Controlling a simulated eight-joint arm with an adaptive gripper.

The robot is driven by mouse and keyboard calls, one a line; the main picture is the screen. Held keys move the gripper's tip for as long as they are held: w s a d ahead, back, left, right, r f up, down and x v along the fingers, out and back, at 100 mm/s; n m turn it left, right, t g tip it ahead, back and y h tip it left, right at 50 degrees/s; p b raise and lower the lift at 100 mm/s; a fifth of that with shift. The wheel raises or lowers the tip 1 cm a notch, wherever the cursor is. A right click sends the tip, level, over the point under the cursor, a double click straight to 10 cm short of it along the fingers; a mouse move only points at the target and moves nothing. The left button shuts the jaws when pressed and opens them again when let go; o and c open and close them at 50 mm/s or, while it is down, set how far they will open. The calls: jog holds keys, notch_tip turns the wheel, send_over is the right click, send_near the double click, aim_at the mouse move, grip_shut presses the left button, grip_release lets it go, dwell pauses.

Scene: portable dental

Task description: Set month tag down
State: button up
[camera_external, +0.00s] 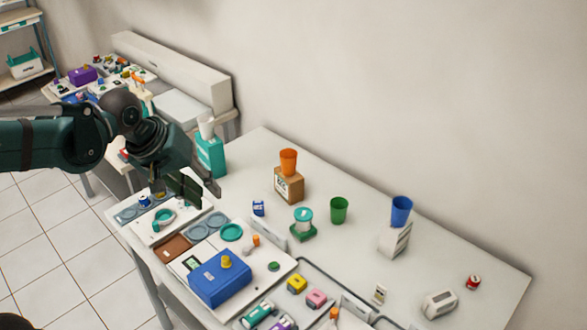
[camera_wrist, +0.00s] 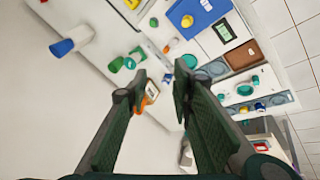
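My gripper (camera_external: 197,187) is above the left end of the white table. In the wrist view its two fingers (camera_wrist: 160,92) stand well apart, with nothing visible held between them. I cannot tell for sure which thing is the month tag. I cannot read a month on either.
A blue box (camera_external: 220,279) with a yellow knob stands at the front. A brown box (camera_external: 289,185) bears an orange cup (camera_external: 288,161). A teal tissue box (camera_external: 211,156) stands behind my gripper. A green cup (camera_external: 339,210) and blue cup (camera_external: 401,210) stand farther right. The back middle is mostly clear.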

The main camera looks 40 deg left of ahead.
jog(key=s+d+m+t, duration=0.1)
jog(key=s+d+m, duration=0.2)
jog(key=s+m, duration=0.6)
jog(key=shift+s+d+t+y, duration=0.15)
jog(key=shift+s+t+y, duration=0.15)
jog(key=shift+s, duration=0.85)
